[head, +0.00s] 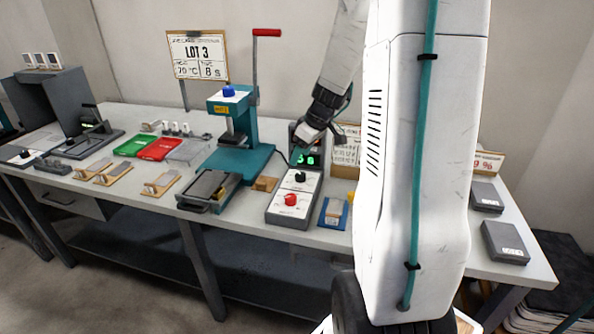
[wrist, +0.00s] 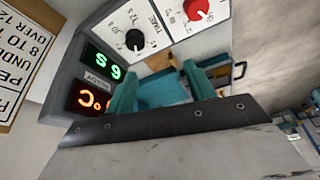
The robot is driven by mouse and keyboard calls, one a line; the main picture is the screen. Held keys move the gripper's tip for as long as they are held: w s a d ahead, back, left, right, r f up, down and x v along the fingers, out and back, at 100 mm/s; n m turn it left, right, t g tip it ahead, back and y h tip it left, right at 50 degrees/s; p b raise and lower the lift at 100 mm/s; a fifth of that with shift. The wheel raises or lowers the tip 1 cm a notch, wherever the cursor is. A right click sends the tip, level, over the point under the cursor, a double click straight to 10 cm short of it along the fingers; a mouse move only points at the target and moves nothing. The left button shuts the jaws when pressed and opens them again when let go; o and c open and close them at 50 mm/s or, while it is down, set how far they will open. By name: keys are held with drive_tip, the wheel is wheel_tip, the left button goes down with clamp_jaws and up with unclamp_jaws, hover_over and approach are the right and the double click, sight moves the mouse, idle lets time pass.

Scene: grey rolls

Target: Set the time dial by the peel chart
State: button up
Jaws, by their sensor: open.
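The control box (head: 283,213) stands near the table's front edge. It has a black time dial (head: 300,176) and a red dial (head: 290,199). In the wrist view the black dial (wrist: 134,39), marked TIME, and the red dial (wrist: 197,10) are at the top. The green display (wrist: 102,68) is lit; its digit is hard to read for certain. The peel chart (wrist: 14,65) is cut off at left in the wrist view; in the head view (head: 346,150) my own body partly hides it. My gripper (wrist: 162,88) is open and empty, above the box's display end, apart from the dials.
A teal press (head: 238,135) with a red-handled lever stands left of the box. A LOT 3 sign (head: 198,55) reads 70 °C and 8 S. A blue tray (head: 334,213) sits right of the box. Red (head: 159,149) and green (head: 136,144) trays lie further left.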

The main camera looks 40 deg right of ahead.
sight(301, 174)
drive_tip(key=w+d+f, duration=0.1)
drive_tip(key=f, duration=0.2)
drive_tip(key=w+d+f, duration=0.1)
drive_tip(key=f, duration=0.2)
drive_tip(key=w+d+f, duration=0.1)
drive_tip(key=f, duration=0.2)
drive_tip(key=shift+f, duration=0.4)
drive_tip(key=c, duration=1)
